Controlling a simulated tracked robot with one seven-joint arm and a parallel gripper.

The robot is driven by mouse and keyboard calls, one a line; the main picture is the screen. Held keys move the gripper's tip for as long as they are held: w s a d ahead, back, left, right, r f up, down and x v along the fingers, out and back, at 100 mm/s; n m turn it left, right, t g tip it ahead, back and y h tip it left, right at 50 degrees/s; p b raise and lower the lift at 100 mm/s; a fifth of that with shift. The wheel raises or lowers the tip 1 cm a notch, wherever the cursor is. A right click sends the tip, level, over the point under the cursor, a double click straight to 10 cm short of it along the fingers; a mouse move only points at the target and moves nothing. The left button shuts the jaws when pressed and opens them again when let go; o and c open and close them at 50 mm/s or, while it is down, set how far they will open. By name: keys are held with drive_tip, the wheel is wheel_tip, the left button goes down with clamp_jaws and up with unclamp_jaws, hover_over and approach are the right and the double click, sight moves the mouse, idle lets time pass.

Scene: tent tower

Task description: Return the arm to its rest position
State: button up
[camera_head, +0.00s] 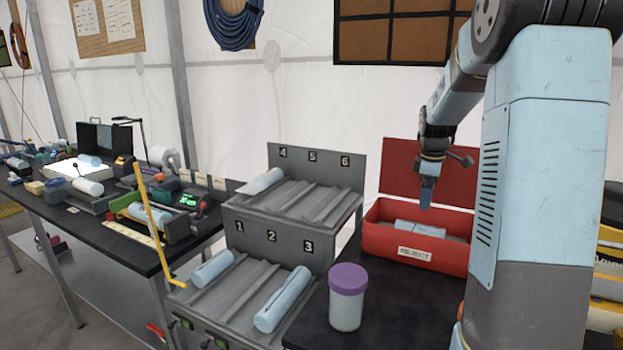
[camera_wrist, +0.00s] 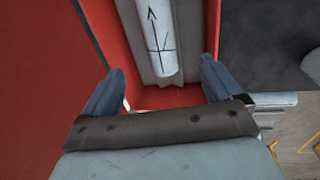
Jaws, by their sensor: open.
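My gripper (camera_head: 427,192) hangs above the open red box (camera_head: 389,236) labelled "REJECT". In the wrist view my gripper (camera_wrist: 160,82) has its two blue fingers spread wide with nothing between them. A light blue cylinder (camera_head: 415,229) lies inside the red box below my gripper. It also shows in the wrist view (camera_wrist: 160,40), marked with a dark arrow, lying beyond the fingertips and apart from them. My arm reaches from the right side of the head view, bent down over the box.
A jar with a purple lid (camera_head: 347,312) stands on the dark table in front of the box. A grey stepped rack (camera_head: 310,256) with numbered slots holds several light blue cylinders. The red box lid (camera_head: 398,168) stands raised behind the box. A cluttered workbench (camera_head: 135,252) is at left.

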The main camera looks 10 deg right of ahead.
drive_tip(key=s+a+r+m+t, duration=0.1)
drive_tip(key=s+a+r+m, duration=0.2)
drive_tip(key=s+a+r, duration=0.3)
drive_tip(key=s+a+r+m+t, duration=0.1)
drive_tip(key=s+a+r+m, duration=0.15)
drive_tip(key=s+a, duration=0.45)
drive_tip(key=s+a+m+t, duration=0.1)
drive_tip(key=s+a+m, duration=0.1)
drive_tip(key=s, duration=0.7)
drive_tip(key=s+a+m+t+y, duration=0.1)
drive_tip(key=s+a+m, duration=0.2)
drive_tip(key=s, duration=0.6)
drive_tip(key=shift+s+a, duration=0.15)
drive_tip(key=shift+a, duration=1.1)
drive_tip(key=shift+m, duration=0.25)
